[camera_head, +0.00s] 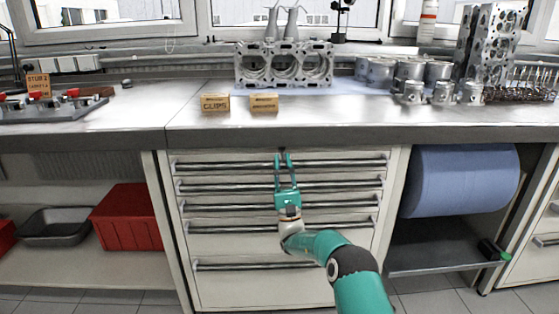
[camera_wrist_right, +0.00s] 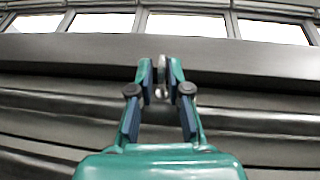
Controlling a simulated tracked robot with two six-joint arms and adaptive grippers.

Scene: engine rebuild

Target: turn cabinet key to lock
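The white drawer cabinet (camera_head: 288,286) stands under the bench, its drawers pushed in. In the head view my right gripper (camera_head: 282,158) points at the cabinet's top edge, near a small dark lock spot (camera_head: 282,150). In the right wrist view a small silver key (camera_wrist_right: 161,78) sits between the two fingertips of the right gripper (camera_wrist_right: 161,72). The fingers are close together on either side of the key; whether both touch it I cannot tell. The lock face is mostly hidden by the fingers. My left gripper is not in view.
The bench top (camera_head: 350,120) overhangs just above the gripper. Drawer handles (camera_head: 335,185) lie below and beside it. A red bin (camera_head: 125,215) is on the left shelf, a blue roll (camera_head: 462,180) on the right. Small boxes (camera_head: 215,103) and an engine block (camera_head: 284,65) stand on the bench.

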